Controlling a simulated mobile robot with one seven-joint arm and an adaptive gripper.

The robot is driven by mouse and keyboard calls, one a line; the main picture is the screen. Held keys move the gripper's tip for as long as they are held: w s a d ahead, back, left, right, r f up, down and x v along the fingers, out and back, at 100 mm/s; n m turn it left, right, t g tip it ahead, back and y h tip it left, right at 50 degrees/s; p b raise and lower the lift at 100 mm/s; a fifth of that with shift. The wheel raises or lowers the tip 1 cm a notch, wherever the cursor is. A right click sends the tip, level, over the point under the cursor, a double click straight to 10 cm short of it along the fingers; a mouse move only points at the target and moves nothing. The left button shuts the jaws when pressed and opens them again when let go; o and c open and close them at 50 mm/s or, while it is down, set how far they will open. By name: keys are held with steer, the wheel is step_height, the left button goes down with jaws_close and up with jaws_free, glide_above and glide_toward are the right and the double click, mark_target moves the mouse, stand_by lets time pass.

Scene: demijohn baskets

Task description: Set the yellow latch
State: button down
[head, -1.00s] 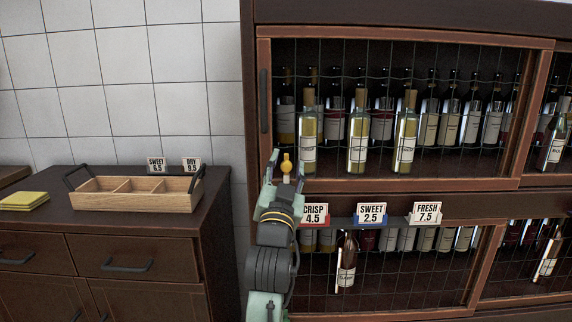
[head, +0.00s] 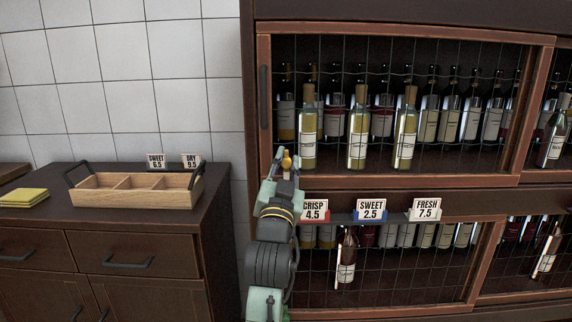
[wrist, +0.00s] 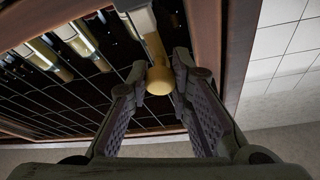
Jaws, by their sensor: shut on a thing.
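The yellow latch (head: 287,159) is a small yellow knob at the lower left of the upper wire-mesh cabinet door. In the wrist view its rounded yellow end (wrist: 159,80) and paler stem show between the fingertips. My gripper (head: 287,163) reaches up to it from below, with a finger on each side. In the wrist view my gripper (wrist: 160,75) is shut on the latch near its tips. The fingers hide part of the latch in the head view.
The upper mesh door (head: 460,183) has several bottles behind it. A shelf strip below carries price signs, including "CRISP" (head: 313,209) close to my gripper's right. A wooden tray (head: 137,196) and yellow cloths (head: 24,197) lie on the left counter, clear of my arm.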

mark_target(286, 177)
stand_by(0.4)
step_height(286, 177, down, 3)
steer(key=shift+f+b, duration=0.1)
steer(key=shift+b, duration=1.05)
steer(key=c, duration=1.4)
jaws_free()
steer(key=v, duration=0.7)
steer(key=shift+s, duration=0.25)
